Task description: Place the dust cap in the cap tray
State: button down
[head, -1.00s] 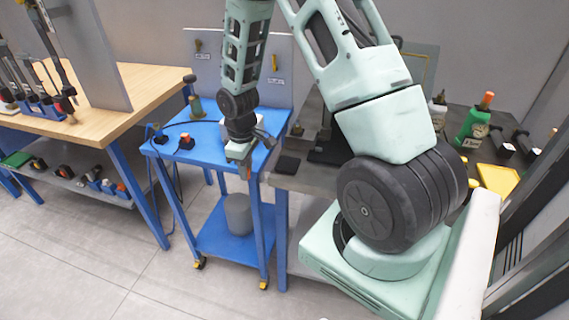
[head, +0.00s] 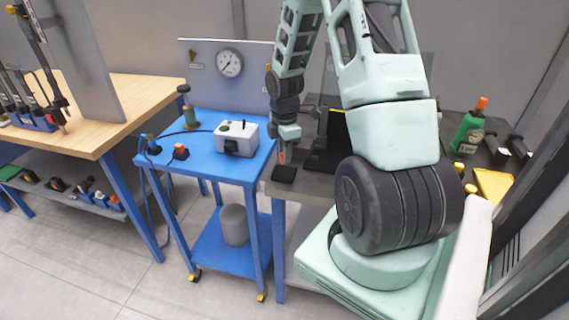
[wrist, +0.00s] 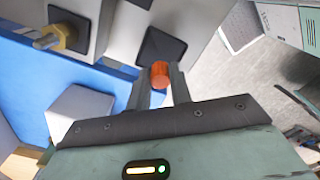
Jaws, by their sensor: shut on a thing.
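The dust cap is a small orange-red cylinder (wrist: 160,74) held between the two fingers of my gripper (wrist: 163,85) in the wrist view. In the head view my gripper (head: 283,155) hangs over the near left corner of the dark grey bench, with a bit of orange at its tips. A flat black square, apparently the cap tray (head: 284,174), lies on that bench corner just below the gripper. In the wrist view the black square (wrist: 160,47) shows just beyond the cap. The cap appears to be above it; I cannot tell the exact gap.
A blue cart (head: 205,163) stands left of the bench, carrying a white-grey box (head: 236,138), an orange-topped plug (head: 180,152) and a brass-green fitting (head: 191,115). A gauge (head: 229,63) is on the panel behind. A green bottle (head: 467,133) and yellow tray (head: 495,185) are at right.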

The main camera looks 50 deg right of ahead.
aim_at(284, 173)
jog(key=shift+f, duration=2.15)
jog(key=shift+f, duration=0.1)
jog(key=c, duration=1.3)
grip_release()
jog(key=shift+o, duration=0.2)
